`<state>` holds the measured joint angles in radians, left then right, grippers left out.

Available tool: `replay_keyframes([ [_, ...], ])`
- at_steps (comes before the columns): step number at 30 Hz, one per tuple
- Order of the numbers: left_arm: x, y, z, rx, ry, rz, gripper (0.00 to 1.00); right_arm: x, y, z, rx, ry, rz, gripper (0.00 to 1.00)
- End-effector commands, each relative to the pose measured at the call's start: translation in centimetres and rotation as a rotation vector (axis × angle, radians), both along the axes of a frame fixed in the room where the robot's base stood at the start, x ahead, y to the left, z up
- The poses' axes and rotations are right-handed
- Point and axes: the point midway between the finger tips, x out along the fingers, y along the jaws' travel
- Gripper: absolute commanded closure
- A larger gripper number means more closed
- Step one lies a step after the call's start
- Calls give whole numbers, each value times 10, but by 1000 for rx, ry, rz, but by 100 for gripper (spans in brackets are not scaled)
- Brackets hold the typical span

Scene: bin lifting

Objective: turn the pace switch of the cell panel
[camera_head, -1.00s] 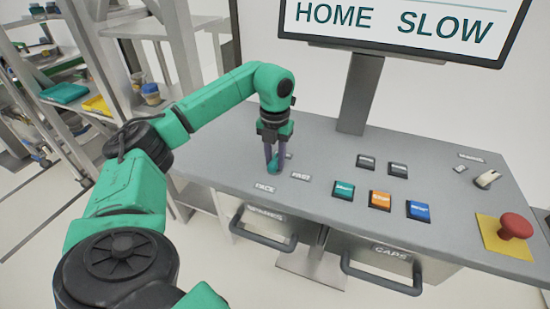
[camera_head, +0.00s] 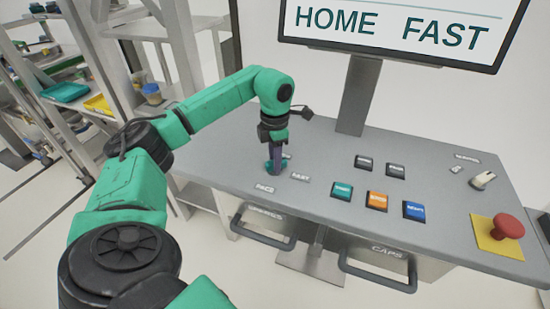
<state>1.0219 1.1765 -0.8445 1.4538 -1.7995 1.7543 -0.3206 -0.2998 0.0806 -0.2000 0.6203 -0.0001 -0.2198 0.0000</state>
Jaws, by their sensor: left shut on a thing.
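The pace switch is on the left of the grey cell panel (camera_head: 330,150), above the PACE label (camera_head: 265,189) and left of a second small label (camera_head: 300,177). The switch itself is mostly hidden by the fingers. My left gripper (camera_head: 275,166) points down and is shut on it, with its hand turned so a dark bracket sticks out to the right. The screen (camera_head: 400,32) above the panel reads HOME and FAST. My right gripper is not in view.
Teal (camera_head: 342,190), orange (camera_head: 377,200) and blue (camera_head: 413,210) buttons sit mid-panel, with two dark buttons behind. A pale selector knob (camera_head: 483,180) and a red mushroom button (camera_head: 509,226) are at the right. The screen post (camera_head: 359,95) rises behind.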

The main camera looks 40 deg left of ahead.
Motion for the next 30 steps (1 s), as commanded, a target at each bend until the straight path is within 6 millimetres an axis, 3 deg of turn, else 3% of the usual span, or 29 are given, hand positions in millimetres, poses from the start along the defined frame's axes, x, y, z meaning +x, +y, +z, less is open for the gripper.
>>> replay_keyframes([
  [18, 1, 0, 2, 0, -4, -550, 100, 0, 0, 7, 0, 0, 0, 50],
  [30, 1, 0, 2, 0, -5, -727, 100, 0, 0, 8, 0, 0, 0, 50],
])
